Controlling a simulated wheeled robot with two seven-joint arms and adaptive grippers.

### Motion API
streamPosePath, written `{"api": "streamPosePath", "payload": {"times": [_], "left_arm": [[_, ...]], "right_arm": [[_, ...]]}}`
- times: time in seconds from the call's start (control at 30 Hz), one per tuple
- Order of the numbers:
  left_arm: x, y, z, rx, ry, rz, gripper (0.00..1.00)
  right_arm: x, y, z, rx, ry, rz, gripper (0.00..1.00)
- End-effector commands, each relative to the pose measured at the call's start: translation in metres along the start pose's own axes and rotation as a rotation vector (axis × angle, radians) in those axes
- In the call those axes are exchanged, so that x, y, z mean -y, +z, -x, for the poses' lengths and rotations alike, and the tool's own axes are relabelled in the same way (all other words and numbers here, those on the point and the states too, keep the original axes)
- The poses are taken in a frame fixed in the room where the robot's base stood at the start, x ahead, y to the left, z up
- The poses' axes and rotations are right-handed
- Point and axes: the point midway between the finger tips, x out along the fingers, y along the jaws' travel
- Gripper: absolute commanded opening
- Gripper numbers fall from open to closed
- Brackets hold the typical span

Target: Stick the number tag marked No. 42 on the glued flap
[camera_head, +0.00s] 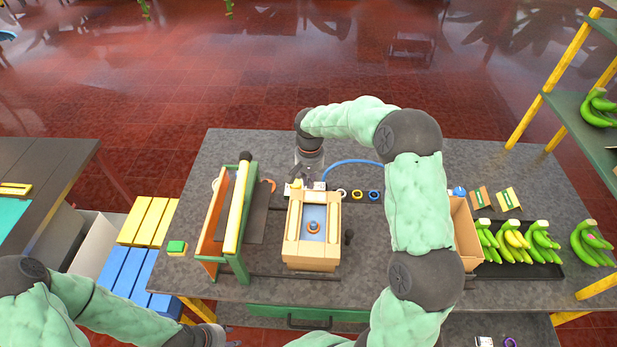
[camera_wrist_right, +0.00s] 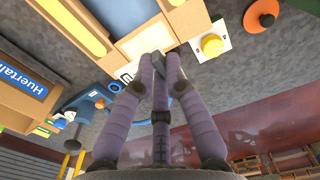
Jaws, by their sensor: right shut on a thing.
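My right gripper (camera_head: 308,182) is at the back end of a cardboard box (camera_head: 291,238) on the table. In the right wrist view its fingers (camera_wrist_right: 160,62) are closed together. A small white tag (camera_wrist_right: 127,74) with a dark mark shows at the fingertips; its number is unreadable and the fingers partly hide it. The tag also shows beside the gripper in the head view (camera_head: 320,186). Just past the fingertips is a pale rectangular patch on the box's flap (camera_wrist_right: 147,42), probably the glued flap. My left arm runs out at the bottom edge; its gripper is out of view.
A green and orange rack (camera_head: 243,215) stands left of the box. A white plate with a yellow knob (camera_wrist_right: 212,45) is close beside the fingers. Coloured rings (camera_head: 357,194) lie right of the gripper. A black tray (camera_head: 490,270) with bananas is farther right.

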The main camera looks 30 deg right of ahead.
Motion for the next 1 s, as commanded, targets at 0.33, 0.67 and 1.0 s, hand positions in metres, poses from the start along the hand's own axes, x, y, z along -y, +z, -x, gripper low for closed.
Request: {"api": "streamPosePath", "payload": {"times": [0.33, 0.67, 1.0], "left_arm": [[0.007, -0.001, -0.019, -0.001, 0.000, 0.000, 0.40], [0.010, -0.002, -0.027, -0.001, 0.000, 0.000, 0.40], [0.009, -0.002, -0.027, -0.001, 0.000, 0.000, 0.40]], "right_arm": [[0.000, 0.000, -0.033, 0.001, 0.000, 0.000, 0.00], [0.000, 0.000, -0.047, 0.000, 0.000, 0.000, 0.00], [0.000, 0.000, -0.046, 0.000, 0.000, 0.000, 0.00]]}}
